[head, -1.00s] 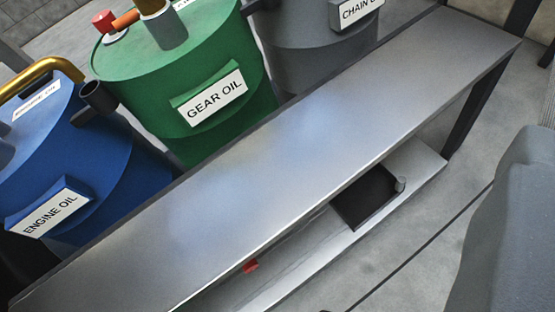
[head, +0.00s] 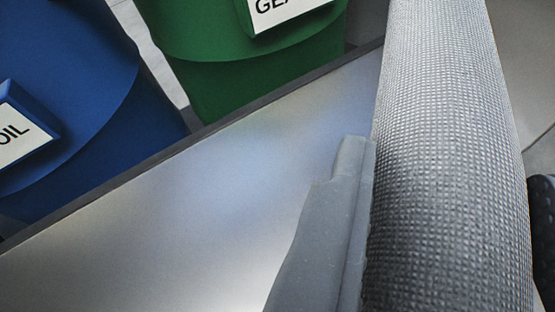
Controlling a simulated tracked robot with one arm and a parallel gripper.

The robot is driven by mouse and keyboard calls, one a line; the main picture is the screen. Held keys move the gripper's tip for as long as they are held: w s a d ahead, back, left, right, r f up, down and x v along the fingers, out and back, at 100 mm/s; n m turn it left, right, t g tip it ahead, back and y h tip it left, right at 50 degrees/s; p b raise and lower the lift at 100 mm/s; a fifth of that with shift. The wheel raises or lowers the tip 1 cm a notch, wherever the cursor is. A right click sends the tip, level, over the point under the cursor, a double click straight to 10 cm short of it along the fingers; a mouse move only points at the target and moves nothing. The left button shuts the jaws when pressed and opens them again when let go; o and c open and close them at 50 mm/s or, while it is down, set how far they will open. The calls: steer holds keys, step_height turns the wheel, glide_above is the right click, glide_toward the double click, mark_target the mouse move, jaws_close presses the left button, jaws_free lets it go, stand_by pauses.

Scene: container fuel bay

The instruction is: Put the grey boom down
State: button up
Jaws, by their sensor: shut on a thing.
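The grey boom (head: 450,90) is a thick roll with a woven, dimpled surface. It runs from the top to the bottom of the head view, right of the middle. My gripper (head: 450,165) is shut on it, with a smooth grey finger along its left side and a dark part at its right edge. The boom lies across the right part of the metal bench top (head: 180,215) in the picture. I cannot tell whether it touches the bench, and its ends are out of view.
A blue drum (head: 75,90) and a green drum (head: 240,80) with a partly cut-off label stand behind the bench's far edge. The bench top left of my finger is bare. A strip of pale floor shows at the right.

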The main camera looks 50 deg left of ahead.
steer(key=shift+n+y, duration=0.4)
steer(key=s+a+f, duration=0.1)
steer(key=f, duration=0.1)
steer(key=s+a+f, duration=0.2)
steer(key=shift+s+a, duration=0.15)
steer(key=shift+s, duration=0.15)
steer(key=w+d+b, duration=0.1)
steer(key=w, duration=0.4)
steer(key=w+f+b, duration=0.1)
steer(key=w, duration=0.4)
steer(key=w+d+b, duration=0.1)
steer(key=w, duration=0.4)
steer(key=shift+w+d+f, duration=0.2)
steer(key=shift+d+f, duration=0.05)
steer(key=shift+d, duration=0.05)
steer(key=shift+w+f, duration=0.15)
steer(key=shift+f, duration=0.15)
step_height(320, 180, down, 3)
steer(key=shift+f+b, duration=0.1)
steer(key=shift+b, duration=0.55)
steer(key=o, duration=1)
steer(key=shift+r, duration=0.2)
steer(key=p+v, duration=0.2)
steer(key=v, duration=1)
steer(key=shift+r, duration=0.1)
